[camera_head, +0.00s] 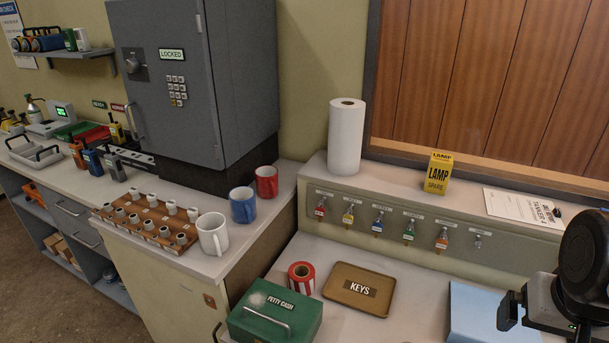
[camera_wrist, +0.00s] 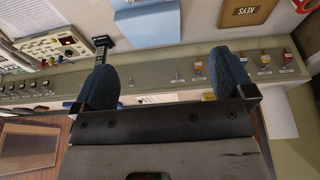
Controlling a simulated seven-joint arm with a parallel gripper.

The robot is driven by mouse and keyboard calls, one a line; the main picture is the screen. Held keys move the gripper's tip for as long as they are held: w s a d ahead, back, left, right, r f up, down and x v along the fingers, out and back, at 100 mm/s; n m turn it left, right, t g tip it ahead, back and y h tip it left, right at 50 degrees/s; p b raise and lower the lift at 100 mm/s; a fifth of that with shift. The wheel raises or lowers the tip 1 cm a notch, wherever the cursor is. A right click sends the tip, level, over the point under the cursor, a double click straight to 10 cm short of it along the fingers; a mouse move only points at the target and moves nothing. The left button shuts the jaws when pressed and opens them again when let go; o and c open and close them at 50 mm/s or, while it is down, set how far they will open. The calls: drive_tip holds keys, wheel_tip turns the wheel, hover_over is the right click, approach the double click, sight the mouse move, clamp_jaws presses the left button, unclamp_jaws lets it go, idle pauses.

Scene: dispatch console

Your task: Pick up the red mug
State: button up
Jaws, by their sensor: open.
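The red mug (camera_head: 267,181) stands upright on the white counter, at the back right of a row of three mugs. The blue mug (camera_head: 243,205) is in front of it and the white mug (camera_head: 213,233) is nearest. My gripper (camera_head: 530,306) is at the lower right of the head view, far to the right of the mugs. In the wrist view my gripper (camera_wrist: 162,88) has its two fingers wide apart with nothing between them. The red mug does not show in the wrist view.
A grey locked cabinet (camera_head: 170,85) stands behind the mugs. A rack of small cups (camera_head: 147,220) is to their left. The raised ledge with a paper roll (camera_head: 346,137) and lamp box (camera_head: 438,173) is to the right. A green cash box (camera_head: 275,313) and keys tray (camera_head: 359,289) lie lower.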

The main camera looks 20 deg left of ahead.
drive_tip(key=w+a+n+t+y, duration=0.1)
drive_tip(key=w+a+n+t, duration=0.15)
drive_tip(key=w+a, duration=1)
drive_tip(key=w+a+n+t+y, duration=0.25)
drive_tip(key=w+a, duration=0.75)
drive_tip(key=w, duration=0.5)
drive_tip(key=n+y, duration=0.5)
drive_tip(key=y, duration=0.2)
approach(273, 183)
drive_tip(key=w+a, duration=0.4)
drive_tip(key=a, duration=0.1)
drive_tip(key=shift+t, duration=0.3)
drive_tip(key=shift+a, duration=0.1)
drive_tip(key=shift+x, duration=1.25)
drive_tip(key=shift+w+a, duration=0.1)
drive_tip(key=shift+x, duration=2.45)
